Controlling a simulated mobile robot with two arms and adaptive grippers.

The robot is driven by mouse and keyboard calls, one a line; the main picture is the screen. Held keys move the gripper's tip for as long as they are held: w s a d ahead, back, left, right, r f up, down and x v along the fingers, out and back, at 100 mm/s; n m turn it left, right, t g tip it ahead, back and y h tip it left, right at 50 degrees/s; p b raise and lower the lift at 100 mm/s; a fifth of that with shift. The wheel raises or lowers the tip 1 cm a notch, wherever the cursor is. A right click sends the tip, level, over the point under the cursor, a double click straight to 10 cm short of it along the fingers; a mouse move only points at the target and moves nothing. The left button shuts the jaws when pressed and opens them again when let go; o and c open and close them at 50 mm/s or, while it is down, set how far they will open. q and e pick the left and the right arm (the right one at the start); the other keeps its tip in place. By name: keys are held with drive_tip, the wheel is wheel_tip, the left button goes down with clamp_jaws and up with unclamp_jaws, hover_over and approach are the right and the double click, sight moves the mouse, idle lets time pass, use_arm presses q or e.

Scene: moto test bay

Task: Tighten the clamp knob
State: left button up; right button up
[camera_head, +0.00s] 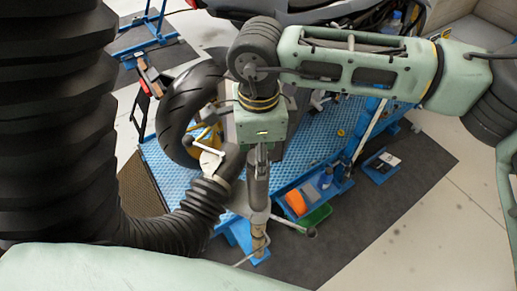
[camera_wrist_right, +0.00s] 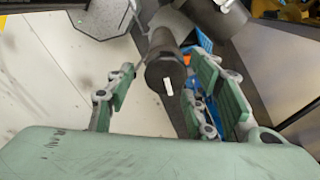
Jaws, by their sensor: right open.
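In the right wrist view, a dark round knob (camera_wrist_right: 164,72) with a short white mark on its end face points toward the camera; it looks like the clamp knob. My right gripper (camera_wrist_right: 161,80) is open, one finger on each side of it. Gaps show beside the knob, and I see no firm contact. In the head view my right wrist (camera_head: 259,122) hangs over a grey upright post (camera_head: 258,182). The fingers and the knob cannot be made out there. My left gripper is not in view.
A black ribbed hose (camera_head: 165,222) fills the left and curves toward the post. A tire (camera_head: 188,108) stands on a blue platform (camera_head: 310,152). A blue tray holds an orange item (camera_head: 296,202).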

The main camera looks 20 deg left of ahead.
drive_tip(key=shift+f, duration=0.15)
drive_tip(key=shift+a, duration=0.1)
drive_tip(key=c, duration=1.1)
drive_tip(key=shift+o, duration=0.2)
drive_tip(key=shift+f+b, duration=0.15)
drive_tip(key=shift+b, duration=0.15)
